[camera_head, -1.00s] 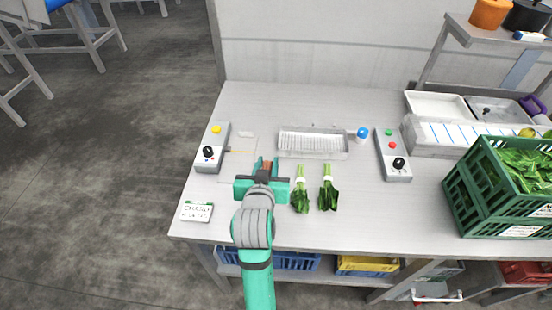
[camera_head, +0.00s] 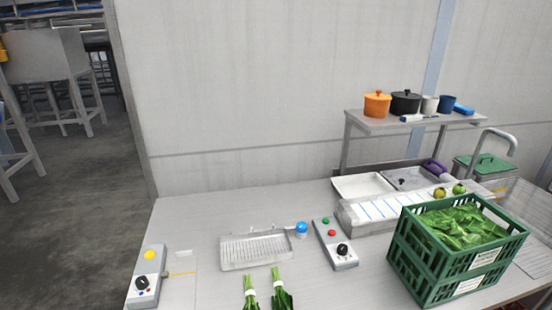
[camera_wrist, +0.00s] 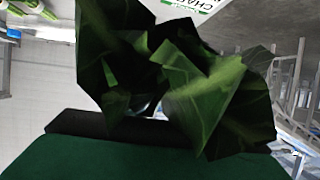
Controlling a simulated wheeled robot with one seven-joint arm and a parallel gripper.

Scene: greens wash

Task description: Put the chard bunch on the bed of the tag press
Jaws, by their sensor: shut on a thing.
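In the wrist view a chard bunch (camera_wrist: 205,90) with dark green crumpled leaves fills the middle, close to the camera. My gripper (camera_wrist: 150,118) is shut on it; the leaves hide the fingertips and stems. My arm and gripper are out of the head view. At the table's left end stand a grey box (camera_head: 146,276) with a yellow button and black knob, and a pale flat plate (camera_head: 181,282) with an orange line beside it. This may be the tag press and its bed; no label confirms it. The plate looks empty.
Two banded green bunches (camera_head: 265,292) lie at the table's front. A ribbed metal tray (camera_head: 255,250), a blue knob (camera_head: 301,229) and a button box (camera_head: 335,245) stand behind them. A green crate (camera_head: 440,275) of leaves stands right. A printed card (camera_wrist: 197,8) shows in the wrist view.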

